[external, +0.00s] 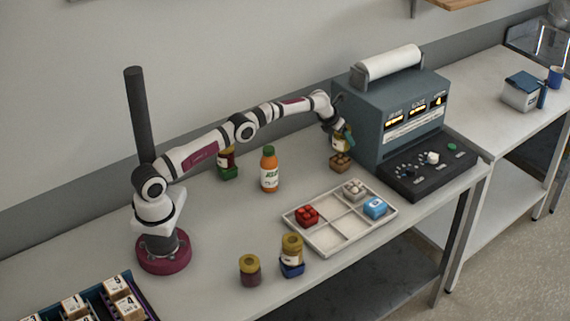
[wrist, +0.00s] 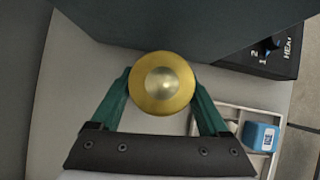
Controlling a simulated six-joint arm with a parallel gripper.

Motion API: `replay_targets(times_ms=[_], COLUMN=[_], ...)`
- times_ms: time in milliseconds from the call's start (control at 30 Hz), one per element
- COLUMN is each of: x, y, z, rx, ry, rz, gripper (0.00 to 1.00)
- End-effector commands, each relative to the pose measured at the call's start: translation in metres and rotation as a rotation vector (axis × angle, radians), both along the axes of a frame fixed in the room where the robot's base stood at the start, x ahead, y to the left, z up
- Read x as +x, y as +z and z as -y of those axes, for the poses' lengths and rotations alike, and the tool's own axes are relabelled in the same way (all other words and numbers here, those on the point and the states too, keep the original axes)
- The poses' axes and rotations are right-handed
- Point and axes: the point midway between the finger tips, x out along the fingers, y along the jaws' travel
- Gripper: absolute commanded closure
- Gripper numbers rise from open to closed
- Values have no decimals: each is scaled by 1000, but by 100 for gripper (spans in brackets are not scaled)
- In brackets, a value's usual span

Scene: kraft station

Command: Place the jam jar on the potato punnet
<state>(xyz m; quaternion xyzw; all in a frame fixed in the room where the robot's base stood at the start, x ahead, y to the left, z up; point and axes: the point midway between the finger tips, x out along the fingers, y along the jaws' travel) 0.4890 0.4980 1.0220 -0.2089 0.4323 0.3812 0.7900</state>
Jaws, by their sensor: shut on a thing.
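A jam jar with a gold lid (wrist: 164,83) sits between the teal fingers of my gripper (wrist: 162,92) in the wrist view. In the external view my gripper (external: 343,136) points down beside the grey machine, shut on the jar (external: 341,146). A brown punnet (external: 341,163), which looks like the potato punnet, is directly below the jar. The jar looks upright and its base is at the punnet's top. I cannot tell whether it rests on it. The punnet is hidden under the jar in the wrist view.
The grey machine (external: 385,115) stands close behind my gripper. A white divided tray (external: 330,240) holds several small punnets. Other jars stand on a blue punnet (external: 291,270), on a green punnet (external: 229,173), and on the table (external: 250,272). An orange bottle (external: 269,172) stands mid-table.

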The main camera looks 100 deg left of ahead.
Motion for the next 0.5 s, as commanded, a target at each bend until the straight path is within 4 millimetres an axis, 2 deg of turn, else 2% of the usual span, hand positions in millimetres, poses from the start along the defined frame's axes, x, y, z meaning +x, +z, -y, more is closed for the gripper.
replay_targets(times_ms=[67,267,500], x=[-1,-2,-1], y=[-4,-39,-41], z=[-3,-4,-4], rx=[1,1,3], ry=[0,0,1], rz=[2,1,3], gripper=[100,100,100])
